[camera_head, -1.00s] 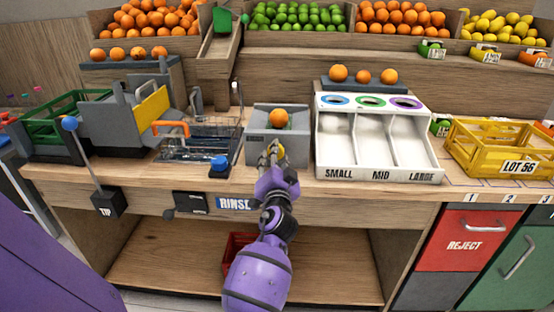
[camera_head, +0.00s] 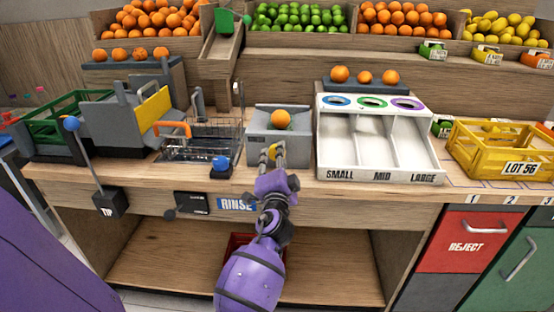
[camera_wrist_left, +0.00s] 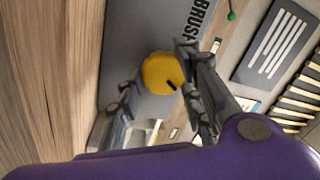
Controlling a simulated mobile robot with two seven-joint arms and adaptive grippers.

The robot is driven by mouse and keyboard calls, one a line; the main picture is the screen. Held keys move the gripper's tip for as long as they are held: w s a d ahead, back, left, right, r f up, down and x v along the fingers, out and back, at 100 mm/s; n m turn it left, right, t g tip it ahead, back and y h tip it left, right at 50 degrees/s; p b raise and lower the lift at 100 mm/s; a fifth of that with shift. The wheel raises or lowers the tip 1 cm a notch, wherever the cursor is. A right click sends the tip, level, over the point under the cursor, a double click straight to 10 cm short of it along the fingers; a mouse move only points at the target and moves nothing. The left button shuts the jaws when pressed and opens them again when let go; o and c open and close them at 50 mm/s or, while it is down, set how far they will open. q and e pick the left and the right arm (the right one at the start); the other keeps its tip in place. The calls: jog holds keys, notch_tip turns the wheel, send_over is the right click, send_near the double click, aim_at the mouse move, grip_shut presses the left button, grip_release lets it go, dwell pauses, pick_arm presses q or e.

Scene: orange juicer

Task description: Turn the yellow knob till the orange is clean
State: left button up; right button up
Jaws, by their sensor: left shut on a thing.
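The yellow knob (camera_wrist_left: 163,73) is on the front face of a grey box marked BRUSH; a dark mark shows on its lower right. My left gripper (camera_head: 272,158) reaches up to it from below in the head view. In the left wrist view, the gripper's fingers (camera_wrist_left: 158,88) stand on either side of the knob, shut on it. My right gripper does not show in either view.
A wire basket (camera_head: 205,140) and a blue button (camera_head: 220,163) stand left of the brush box. The white sorting tray (camera_head: 382,170) marked SMALL, MID, LARGE stands close on its right. A yellow crate (camera_head: 500,150) is farther right. A lever with a blue ball (camera_head: 71,123) stands at the left.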

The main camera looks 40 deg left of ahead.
pick_arm(q)
jog(key=shift+d+f, duration=0.2)
jog(key=shift+f, duration=0.05)
jog(key=o, duration=1)
jog(key=shift+w, duration=0.1)
jog(key=shift+o, duration=0.4)
jog(key=shift+r, duration=0.1)
jog(key=v, duration=1.2)
jog(key=shift+r, duration=0.1)
